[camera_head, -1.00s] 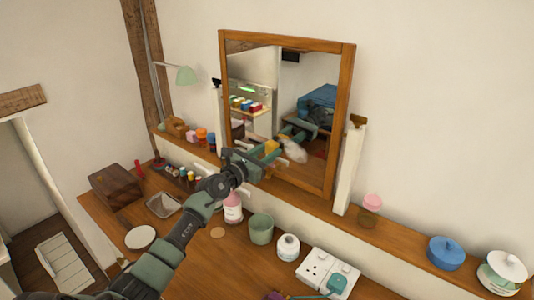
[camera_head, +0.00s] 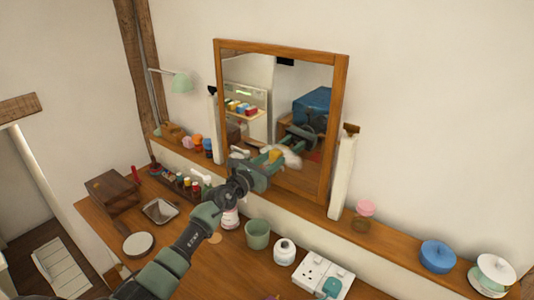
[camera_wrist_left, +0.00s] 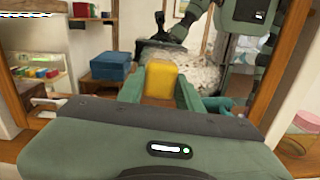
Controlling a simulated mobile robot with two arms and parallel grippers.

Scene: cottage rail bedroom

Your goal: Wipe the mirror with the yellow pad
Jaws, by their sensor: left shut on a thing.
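The wood-framed mirror (camera_head: 235,60) leans upright against the wall on a ledge. My left gripper (camera_head: 268,162) is in front of the mirror's lower part and is shut on the yellow pad (camera_head: 274,156). In the left wrist view the pad (camera_wrist_left: 161,79) sticks out between the green fingers (camera_wrist_left: 187,92), facing the glass. A whitish smeared patch (camera_head: 293,159) on the glass lies just right of the pad; it also shows behind the pad in the wrist view (camera_wrist_left: 205,70). I cannot tell whether the pad touches the glass. My right gripper is not in view, apart from possible reflections of my body.
White posts flank the mirror, the right one (camera_head: 342,180) close to its frame. A pink-lidded jar (camera_head: 364,210) and a blue pot (camera_head: 437,256) stand on the ledge.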

